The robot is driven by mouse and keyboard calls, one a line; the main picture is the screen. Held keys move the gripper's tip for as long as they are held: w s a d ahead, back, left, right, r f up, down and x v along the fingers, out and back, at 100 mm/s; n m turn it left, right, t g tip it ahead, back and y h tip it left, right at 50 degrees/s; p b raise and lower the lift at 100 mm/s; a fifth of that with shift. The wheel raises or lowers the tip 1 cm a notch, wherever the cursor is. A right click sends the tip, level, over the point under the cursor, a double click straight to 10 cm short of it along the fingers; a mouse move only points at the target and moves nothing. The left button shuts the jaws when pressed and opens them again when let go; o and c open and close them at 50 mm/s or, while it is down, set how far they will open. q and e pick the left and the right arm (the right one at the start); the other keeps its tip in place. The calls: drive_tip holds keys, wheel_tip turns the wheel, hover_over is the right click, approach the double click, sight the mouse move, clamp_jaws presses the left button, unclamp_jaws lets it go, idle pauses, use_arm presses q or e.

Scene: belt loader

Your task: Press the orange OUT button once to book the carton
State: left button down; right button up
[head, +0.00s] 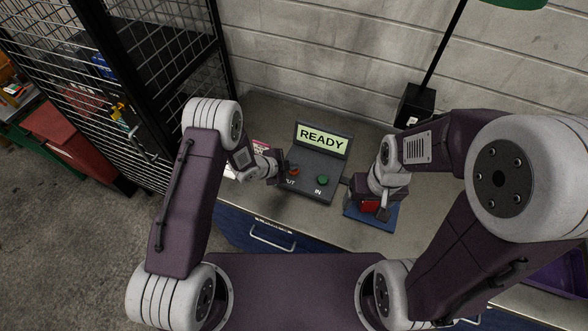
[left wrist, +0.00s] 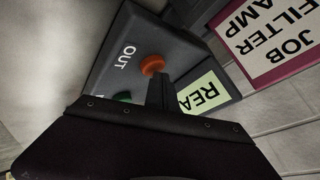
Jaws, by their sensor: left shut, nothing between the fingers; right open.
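A dark control box (head: 315,165) stands on the bench with a lit display (head: 322,139) that reads READY. The orange OUT button (head: 293,171) is on its left side, and the green IN button (head: 322,180) is to the right. My left gripper (head: 282,177) is shut and empty right by the OUT button. In the left wrist view the orange button (left wrist: 152,65) shows just beyond the shut fingertips (left wrist: 157,80); I cannot tell whether they touch. My right gripper (head: 384,208) is open beside a red object (head: 369,206), partly hidden, on a blue pad (head: 388,222).
A pink-bordered card (left wrist: 268,42) stands beside the control box, reading JOB, FILTER and AMP. A lamp base (head: 414,104) stands at the back right of the grey bench (head: 262,112). A black mesh cage (head: 160,60) is at the left. A purple bin (head: 558,275) is at lower right.

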use_arm(q)
drive_tip(key=shift+f, duration=0.25)
drive_tip(key=shift+r, duration=0.15)
drive_tip(key=shift+r+p, duration=0.6)
drive_tip(key=shift+r, duration=0.3)
wheel_tip(320, 180, up, 5)
drive_tip(key=p, duration=0.3)
drive_tip(key=shift+p, duration=0.4)
idle(0.3)
